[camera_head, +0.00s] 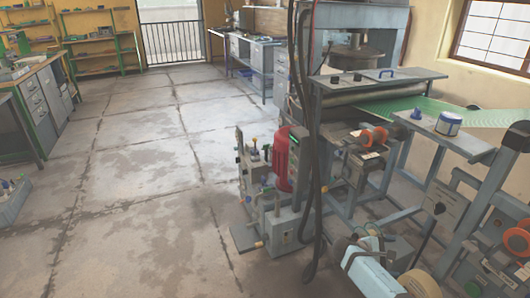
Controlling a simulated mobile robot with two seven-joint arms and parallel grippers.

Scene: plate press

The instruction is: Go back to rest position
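Neither of my grippers can be made out in the head view. The plate press (352,88) stands at the right, with a grey frame and a round dark cylinder under its top. A green perforated bed (425,108) runs from it to the right. A small white and blue tin (448,123) stands on a grey shelf at the front of the press. A pale blue block (369,274) with rounded parts beside it shows at the bottom edge; I cannot tell what it belongs to.
A red motor (281,158) on a pump unit stands on the floor left of the press, with black hoses hanging nearby. A grey drawer bench (45,100) is at the left. A blue-grey bin (12,204) lies at the left edge. The middle floor is clear.

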